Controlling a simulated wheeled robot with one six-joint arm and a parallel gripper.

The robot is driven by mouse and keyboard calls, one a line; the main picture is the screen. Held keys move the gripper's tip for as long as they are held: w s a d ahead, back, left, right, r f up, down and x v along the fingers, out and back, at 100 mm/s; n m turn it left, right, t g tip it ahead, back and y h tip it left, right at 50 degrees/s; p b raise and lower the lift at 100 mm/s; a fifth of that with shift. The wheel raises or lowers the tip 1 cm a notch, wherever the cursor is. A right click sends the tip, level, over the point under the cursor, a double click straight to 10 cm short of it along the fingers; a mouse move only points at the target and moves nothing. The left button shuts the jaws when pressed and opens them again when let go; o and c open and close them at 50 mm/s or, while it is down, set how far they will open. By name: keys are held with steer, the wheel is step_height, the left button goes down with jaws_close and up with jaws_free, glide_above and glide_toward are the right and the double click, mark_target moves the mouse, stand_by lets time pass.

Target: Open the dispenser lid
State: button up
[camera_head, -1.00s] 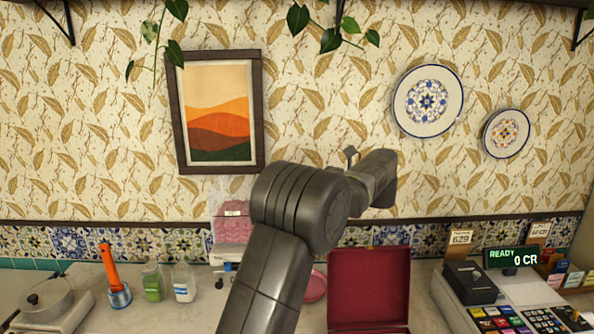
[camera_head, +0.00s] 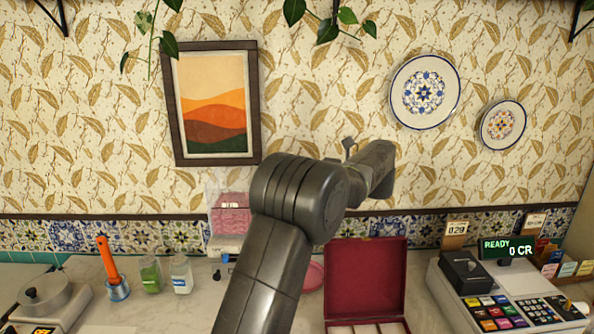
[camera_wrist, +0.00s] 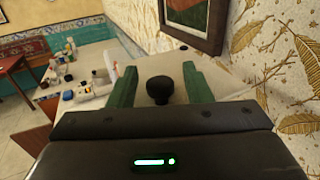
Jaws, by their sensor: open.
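In the wrist view a round black knob (camera_wrist: 160,88) stands between the two green fingers of my gripper (camera_wrist: 159,70). The fingers are open, one on each side of the knob, and I cannot tell whether they touch it. The knob's base is hidden by my gripper body. In the head view my arm hides its own fingertips. A clear container with pink contents (camera_head: 229,217) stands against the wall, partly behind my arm; it may be the dispenser. I cannot make out its lid there.
An open red box (camera_head: 364,275) stands right of my arm, and a cash register (camera_head: 492,300) farther right. Two small bottles, a green one (camera_head: 151,275) and a white one (camera_head: 181,275), an orange-handled tool (camera_head: 107,262) and a scale-like pot (camera_head: 45,298) stand left.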

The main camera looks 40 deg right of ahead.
steer(key=b+v, duration=0.1)
steer(key=v, duration=1.2)
steer(key=shift+s+b, duration=0.25)
steer(key=shift+b, duration=0.05)
steer(key=shift+d, duration=0.15)
steer(key=p+x, duration=0.1)
steer(key=x, duration=1.2)
steer(key=shift+w+a+p, duration=0.2)
steer(key=shift+w+p, duration=0.1)
steer(key=shift+p, duration=0.1)
steer(key=shift+w, duration=0.1)
